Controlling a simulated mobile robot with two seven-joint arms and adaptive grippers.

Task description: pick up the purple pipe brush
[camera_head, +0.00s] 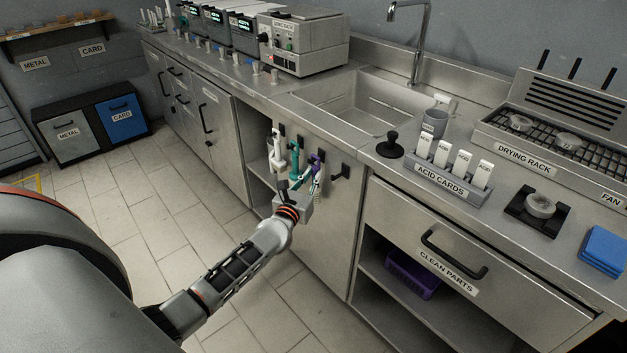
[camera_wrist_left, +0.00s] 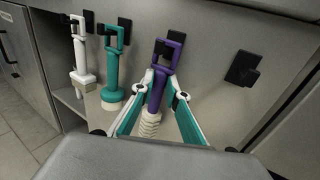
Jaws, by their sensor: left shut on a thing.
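The purple pipe brush (camera_wrist_left: 158,92) hangs upright by its looped top at a black hook (camera_wrist_left: 165,48) on the cabinet front. Its pale bristles show below the purple handle. In the head view the purple brush (camera_head: 317,161) is partly hidden by my left gripper (camera_head: 305,180). My left gripper, with teal-sided fingers, is shut on the purple handle, one finger on each side, as the left wrist view (camera_wrist_left: 165,87) shows. My right gripper is not in view.
A teal brush (camera_wrist_left: 113,65) and a white brush (camera_wrist_left: 80,48) hang close to the left of the purple one. An empty black hook (camera_wrist_left: 242,69) is to its right. The sink (camera_head: 365,108) and counter edge are above. Open floor (camera_head: 130,215) lies to the left.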

